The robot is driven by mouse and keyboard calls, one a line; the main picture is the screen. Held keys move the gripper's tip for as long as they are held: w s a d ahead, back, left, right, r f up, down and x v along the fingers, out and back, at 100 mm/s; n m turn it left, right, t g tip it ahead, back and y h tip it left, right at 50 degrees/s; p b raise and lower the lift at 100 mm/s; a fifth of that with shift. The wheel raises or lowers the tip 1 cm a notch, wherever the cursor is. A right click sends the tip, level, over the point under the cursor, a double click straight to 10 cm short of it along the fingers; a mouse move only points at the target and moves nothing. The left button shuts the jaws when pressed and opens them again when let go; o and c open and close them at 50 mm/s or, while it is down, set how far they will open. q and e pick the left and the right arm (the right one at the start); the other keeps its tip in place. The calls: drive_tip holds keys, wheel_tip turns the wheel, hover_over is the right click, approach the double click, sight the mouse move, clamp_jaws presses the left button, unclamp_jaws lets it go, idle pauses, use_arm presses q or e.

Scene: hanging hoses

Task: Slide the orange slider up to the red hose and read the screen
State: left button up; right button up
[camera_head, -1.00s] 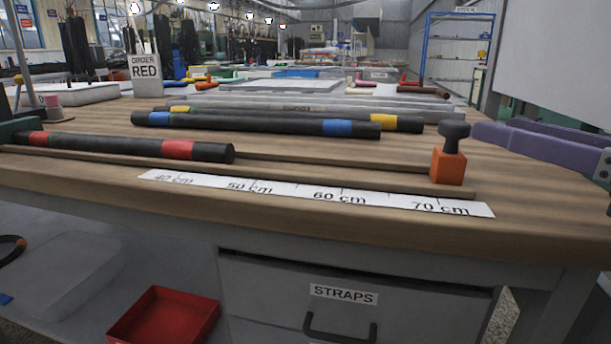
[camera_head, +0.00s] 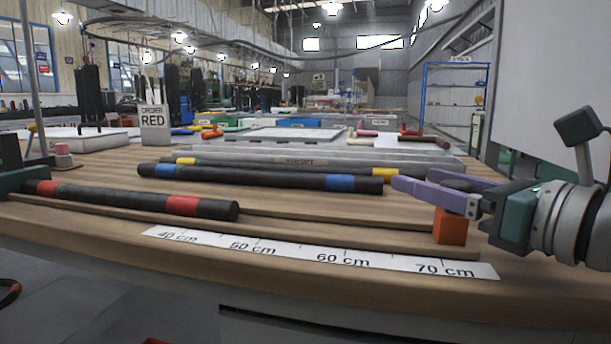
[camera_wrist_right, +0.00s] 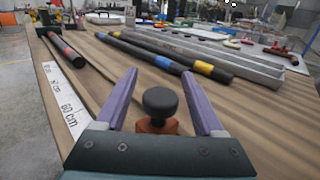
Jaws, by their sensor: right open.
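The orange slider (camera_head: 450,226) sits on its wooden track at the right, near the 70 cm mark. Its black knob (camera_wrist_right: 160,101) shows in the wrist view, between the two purple fingers of my right gripper (camera_head: 413,178). The fingers are open and spread around the knob, with a gap visible on each side. No readable screen shows. My left gripper is not in view.
A white scale (camera_head: 318,254) runs along the bench front. Hoses with blue bands (camera_head: 260,178) and yellow bands (camera_head: 186,161) lie behind the track. An "ORDER RED" holder (camera_head: 154,122) stands at the back left. The track between slider and red hose looks clear.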

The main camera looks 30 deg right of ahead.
clamp_jaws()
idle(0.7)
idle(0.8)
